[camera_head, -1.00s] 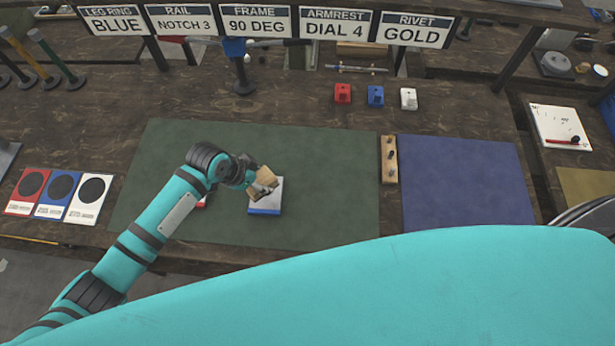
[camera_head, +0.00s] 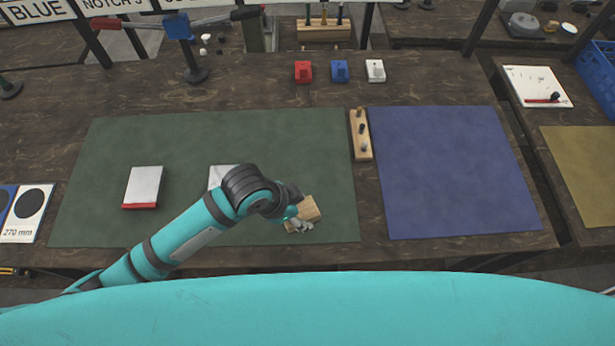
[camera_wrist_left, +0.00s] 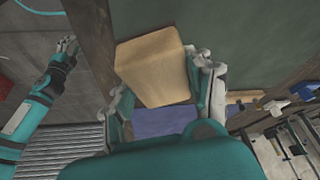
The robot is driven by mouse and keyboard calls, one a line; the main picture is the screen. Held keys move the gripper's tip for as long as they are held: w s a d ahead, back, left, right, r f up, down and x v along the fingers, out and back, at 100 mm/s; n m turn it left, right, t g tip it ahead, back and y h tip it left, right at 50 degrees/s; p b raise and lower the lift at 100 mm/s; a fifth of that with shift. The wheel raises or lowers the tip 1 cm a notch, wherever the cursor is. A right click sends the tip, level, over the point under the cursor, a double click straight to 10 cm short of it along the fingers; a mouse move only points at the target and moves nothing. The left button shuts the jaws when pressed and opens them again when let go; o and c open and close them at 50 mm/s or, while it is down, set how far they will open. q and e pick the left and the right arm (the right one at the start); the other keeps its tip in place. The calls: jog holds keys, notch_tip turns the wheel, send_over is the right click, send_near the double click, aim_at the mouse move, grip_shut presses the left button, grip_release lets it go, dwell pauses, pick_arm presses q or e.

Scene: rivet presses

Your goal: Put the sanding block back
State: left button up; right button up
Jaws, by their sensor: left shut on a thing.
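The sanding block (camera_head: 308,209) is a tan, wood-coloured block. My left gripper (camera_head: 299,222) is shut on it over the lower right part of the green mat (camera_head: 250,135). In the left wrist view the block (camera_wrist_left: 152,67) sits between the two fingers of this gripper (camera_wrist_left: 165,98). I cannot tell its exact height above the mat. My right gripper (camera_wrist_left: 66,47) shows small at the upper left of the left wrist view; its finger opening is unclear. It is not in the head view.
A white, red-edged block (camera_head: 143,187) and a partly hidden white block (camera_head: 222,174) lie on the green mat. A wooden peg holder (camera_head: 360,135) stands between it and the blue mat (camera_head: 450,170), which is clear. Red (camera_head: 303,71), blue (camera_head: 340,71) and white (camera_head: 375,70) pieces stand behind.

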pick_arm(q)
jog(key=w, duration=0.5)
jog(key=shift+w+d+f+p, duration=0.1)
jog(key=shift+w+d+p, duration=0.05)
jog(key=shift+p, duration=0.25)
send_over(306, 180)
jog(key=s+a, duration=0.1)
jog(key=s, duration=0.1)
jog(key=shift+s+a+f+p, duration=0.1)
jog(key=shift+a+f+p, duration=0.1)
jog(key=shift+f+p, duration=0.1)
jog(key=shift+w, duration=0.65)
notch_tip(306, 180, down, 3)
jog(key=shift+w+f+p, duration=0.1)
jog(key=shift+f+p, duration=0.05)
jog(key=shift+p, duration=0.45)
jog(key=shift+f, duration=0.25)
pick_arm(e)
notch_tip(306, 180, up, 3)
jog(key=shift+w, duration=0.1)
pick_arm(q)
jog(key=o, duration=1.1)
jog(key=shift+f, duration=0.15)
pick_arm(e)
jog(key=shift+w, duration=0.2)
jog(key=shift+a, duration=0.1)
